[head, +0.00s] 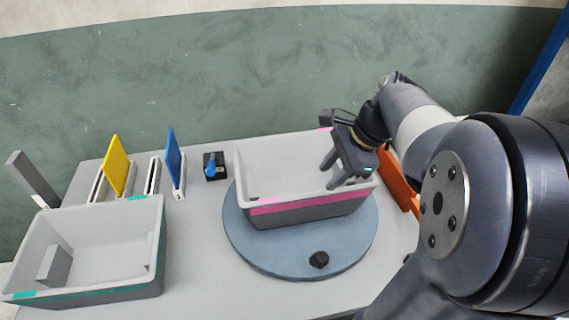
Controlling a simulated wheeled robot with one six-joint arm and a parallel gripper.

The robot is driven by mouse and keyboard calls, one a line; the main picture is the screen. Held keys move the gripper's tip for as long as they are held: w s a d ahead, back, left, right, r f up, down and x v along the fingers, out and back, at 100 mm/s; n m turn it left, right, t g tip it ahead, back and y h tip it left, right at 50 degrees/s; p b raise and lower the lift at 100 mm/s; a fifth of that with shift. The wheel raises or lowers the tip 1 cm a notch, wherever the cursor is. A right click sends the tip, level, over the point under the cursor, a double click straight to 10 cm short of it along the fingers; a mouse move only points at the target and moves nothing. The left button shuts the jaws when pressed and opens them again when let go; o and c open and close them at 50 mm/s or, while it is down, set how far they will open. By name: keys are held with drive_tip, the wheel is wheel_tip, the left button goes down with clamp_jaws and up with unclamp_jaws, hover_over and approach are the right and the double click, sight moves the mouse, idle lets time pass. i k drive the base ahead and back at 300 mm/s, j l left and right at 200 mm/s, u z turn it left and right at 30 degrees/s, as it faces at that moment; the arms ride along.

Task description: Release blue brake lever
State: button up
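The blue brake lever (211,165) is a small blue handle on a black base (221,174). It stands upright or slightly tilted on the table, left of the round turntable (290,262). My gripper (330,174) is well to the right of the lever, over the right part of the grey bin with pink marks (310,207) on the turntable. Its two dark fingers are apart and point down to the left. I see nothing between them. Whether the fingertips touch the bin cannot be told.
A grey bin with teal marks (158,240) stands front left with a grey block (54,266) inside. A yellow panel (116,165), a blue panel (174,157) and a dark panel (34,180) stand upright. A black knob (319,260) is on the turntable. Orange panels (399,184) stand right.

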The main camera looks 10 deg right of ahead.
sight(211, 169)
drive_tip(key=k, duration=1)
